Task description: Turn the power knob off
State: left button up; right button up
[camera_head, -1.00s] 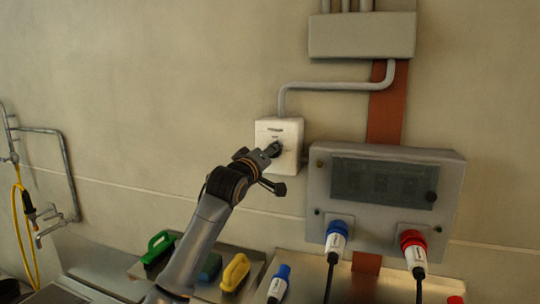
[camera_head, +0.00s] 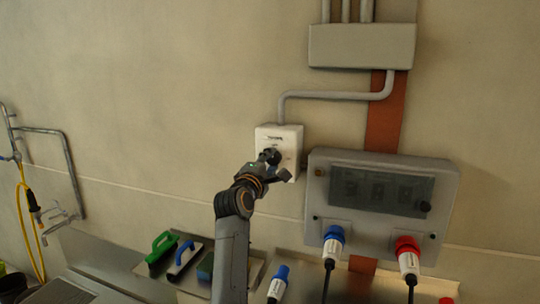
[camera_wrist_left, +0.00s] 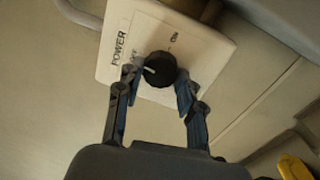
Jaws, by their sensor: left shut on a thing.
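The white power box (camera_head: 293,138) is on the wall, and it also shows in the left wrist view (camera_wrist_left: 205,60) with the word POWER. Its round black knob (camera_wrist_left: 158,68) has a white mark pointing left in that view, toward a small, partly hidden label that seems to read OFF. The ON label is above the knob there, away from the mark. My left gripper (camera_wrist_left: 156,84) is shut on the knob, a finger on each side. In the head view my left gripper (camera_head: 270,162) covers most of the knob. My right gripper is out of view.
A grey panel with plugs (camera_head: 380,195) is just right of the box. A conduit (camera_head: 335,94) runs above it to a grey junction box (camera_head: 362,45). Below are a counter with green (camera_head: 160,246) and blue-handled (camera_head: 182,258) tools. The wall left of the box is clear.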

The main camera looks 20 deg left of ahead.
pick_arm(q)
jog(key=shift+f+n+p, duration=0.15)
jog(key=shift+n+p, duration=0.3)
jog(key=shift+n, duration=0.15)
jog(key=o, duration=1.2)
